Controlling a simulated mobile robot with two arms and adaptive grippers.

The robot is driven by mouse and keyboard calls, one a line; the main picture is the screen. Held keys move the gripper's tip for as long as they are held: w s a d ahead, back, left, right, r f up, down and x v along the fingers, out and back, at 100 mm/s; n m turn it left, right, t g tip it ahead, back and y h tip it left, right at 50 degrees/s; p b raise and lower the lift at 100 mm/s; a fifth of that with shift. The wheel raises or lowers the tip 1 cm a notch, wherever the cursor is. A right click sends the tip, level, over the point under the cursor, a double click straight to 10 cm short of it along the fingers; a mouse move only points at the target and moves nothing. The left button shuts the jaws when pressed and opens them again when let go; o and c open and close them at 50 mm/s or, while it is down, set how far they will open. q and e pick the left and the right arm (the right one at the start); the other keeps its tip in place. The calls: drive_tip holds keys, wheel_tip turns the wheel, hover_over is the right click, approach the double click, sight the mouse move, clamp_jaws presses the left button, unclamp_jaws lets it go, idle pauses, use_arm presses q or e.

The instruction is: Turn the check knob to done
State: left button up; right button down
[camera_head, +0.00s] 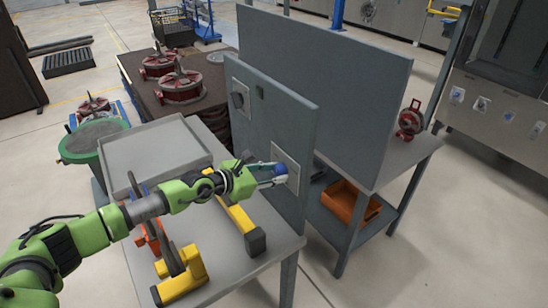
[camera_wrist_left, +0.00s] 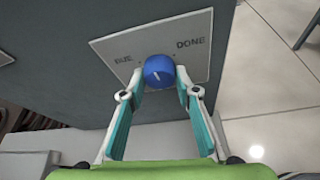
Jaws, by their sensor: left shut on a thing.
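The check knob is a round blue knob (camera_wrist_left: 159,70) on a pale square plate (camera_wrist_left: 203,50). The plate is fixed to an upright grey panel. DONE is printed on the plate to the knob's upper right, and another label, hard to read, to its left. The knob's small white mark points toward neither label clearly. In the head view the blue knob (camera_head: 281,169) is near the panel's lower right. My left gripper (camera_wrist_left: 160,80) is shut on the knob, one finger on each side. It also shows in the head view (camera_head: 273,175). My right gripper is not in view.
The upright grey panel (camera_head: 262,120) stands on a grey table.

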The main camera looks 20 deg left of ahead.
use_arm(q)
drive_tip(key=m+p, duration=0.1)
drive_tip(key=p, duration=0.2)
drive_tip(key=m+t+y+p, duration=0.1)
drive_tip(key=p, duration=0.2)
drive_tip(key=shift+s+d+r+m, duration=0.1)
drive_tip(key=shift+d+r+m, duration=0.1)
drive_tip(key=shift+m, duration=0.1)
drive_tip(key=shift+f+m+t+y+p, duration=0.2)
drive_tip(key=shift+m+t+y+p, duration=0.2)
drive_tip(key=shift+m+p, duration=0.3)
drive_tip(key=shift+f+m+t, duration=0.15)
drive_tip(key=shift+m+t, duration=0.25)
drive_tip(key=shift+m, duration=0.1)
drive_tip(key=shift+f+m, duration=0.1)
drive_tip(key=shift+m, duration=0.3)
drive_tip(key=shift+a+m+t+y+b, duration=0.1)
drive_tip(key=shift+m+t+y+b, duration=0.25)
drive_tip(key=shift+m+t, duration=0.4)
drive_tip(key=shift+m+t+b, duration=0.35)
drive_tip(key=shift+m+b, duration=0.35)
drive_tip(key=shift+m, duration=0.35)
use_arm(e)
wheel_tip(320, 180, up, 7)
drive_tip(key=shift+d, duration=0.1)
use_arm(q)
drive_tip(key=o, duration=1.1)
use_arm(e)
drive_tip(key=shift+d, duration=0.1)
